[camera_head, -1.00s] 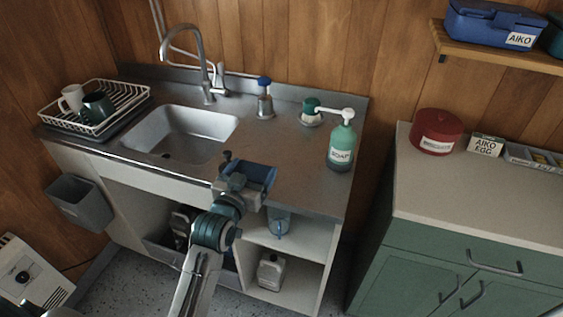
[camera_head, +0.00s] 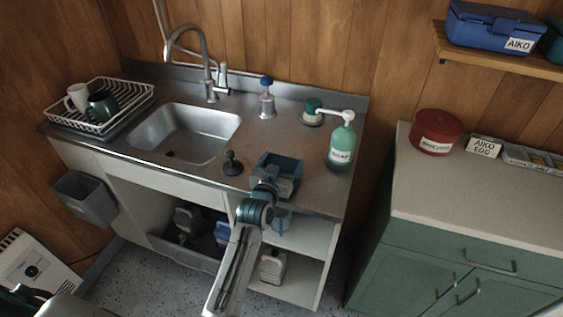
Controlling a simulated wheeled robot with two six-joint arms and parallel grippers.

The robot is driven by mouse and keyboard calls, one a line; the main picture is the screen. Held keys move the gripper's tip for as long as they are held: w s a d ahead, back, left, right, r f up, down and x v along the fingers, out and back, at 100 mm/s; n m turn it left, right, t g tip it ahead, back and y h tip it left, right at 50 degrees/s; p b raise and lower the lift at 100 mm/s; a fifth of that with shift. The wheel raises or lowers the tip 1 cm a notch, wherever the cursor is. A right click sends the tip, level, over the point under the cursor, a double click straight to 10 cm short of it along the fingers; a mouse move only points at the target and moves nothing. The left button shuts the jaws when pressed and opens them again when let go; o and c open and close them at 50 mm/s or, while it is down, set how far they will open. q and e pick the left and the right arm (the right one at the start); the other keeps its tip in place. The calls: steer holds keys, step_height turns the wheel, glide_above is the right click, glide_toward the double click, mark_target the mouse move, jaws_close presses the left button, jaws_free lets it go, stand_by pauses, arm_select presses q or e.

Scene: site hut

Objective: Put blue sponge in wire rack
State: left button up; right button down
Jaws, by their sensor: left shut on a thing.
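The blue sponge (camera_head: 281,161) is a dark blue block at the front of the sink counter, in the grip of my left gripper (camera_head: 280,178). The gripper is shut on it and partly hides it; I cannot tell how far it is above the counter. The white wire rack (camera_head: 135,91) stands at the far left of the counter, left of the sink basin. It holds a white mug (camera_head: 76,98) and a dark green mug (camera_head: 101,106). My right gripper is not in view.
The sink basin (camera_head: 190,131) and curved tap (camera_head: 190,45) lie between gripper and rack. A dark plunger-like object (camera_head: 232,163) stands just left of the gripper. A green soap bottle (camera_head: 342,146) stands to the right, a blue-topped dispenser (camera_head: 267,98) behind.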

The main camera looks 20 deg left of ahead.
arm_select(q)
steer(key=shift+f, duration=0.15)
steer(key=o, duration=0.8)
